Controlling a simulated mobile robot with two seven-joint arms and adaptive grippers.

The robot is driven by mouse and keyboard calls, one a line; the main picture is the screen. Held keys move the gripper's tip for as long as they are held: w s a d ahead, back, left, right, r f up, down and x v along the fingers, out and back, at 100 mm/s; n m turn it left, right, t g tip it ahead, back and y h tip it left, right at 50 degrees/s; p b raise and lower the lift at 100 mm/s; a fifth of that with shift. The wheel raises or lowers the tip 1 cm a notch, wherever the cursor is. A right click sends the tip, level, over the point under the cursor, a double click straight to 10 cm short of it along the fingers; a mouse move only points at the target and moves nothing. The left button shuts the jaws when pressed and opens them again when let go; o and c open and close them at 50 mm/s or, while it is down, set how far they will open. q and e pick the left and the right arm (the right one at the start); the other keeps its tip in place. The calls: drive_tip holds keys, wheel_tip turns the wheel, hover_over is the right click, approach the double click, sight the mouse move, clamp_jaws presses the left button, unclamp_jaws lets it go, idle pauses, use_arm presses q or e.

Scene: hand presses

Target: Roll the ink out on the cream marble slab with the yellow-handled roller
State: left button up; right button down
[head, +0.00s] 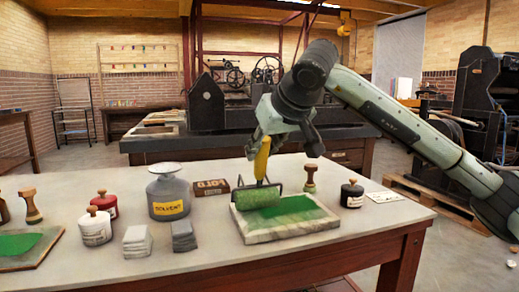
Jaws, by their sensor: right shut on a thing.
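My right gripper (276,141) comes in from the right and is shut on the yellow handle (262,158) of the roller. The roller's green drum (257,197) is at the left-back part of the cream marble slab (292,231); whether it touches the surface is hard to tell. A patch of green ink (292,211) covers much of the slab's top. The slab lies on the grey tabletop near its front right. My left gripper is not in view.
A solvent can (168,193), a wooden block (211,187), white and red jars, and two stacks (184,236) stand left of the slab. A stamp (310,179) and a black jar (352,194) stand close behind and right. A second green-inked board (25,245) lies far left.

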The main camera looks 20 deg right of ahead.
drive_tip(key=shift+s+b, duration=0.85)
drive_tip(key=shift+s, duration=3.6)
drive_tip(key=shift+w+a+p, duration=0.1)
drive_tip(key=shift+w+p, duration=1.6)
drive_tip(key=shift+w, duration=4.1)
drive_tip(key=shift+s+b, duration=0.8)
drive_tip(key=shift+s, duration=1.8)
drive_tip(key=s+b, duration=0.1)
drive_tip(key=s, duration=0.5)
drive_tip(key=shift+s+d, duration=0.25)
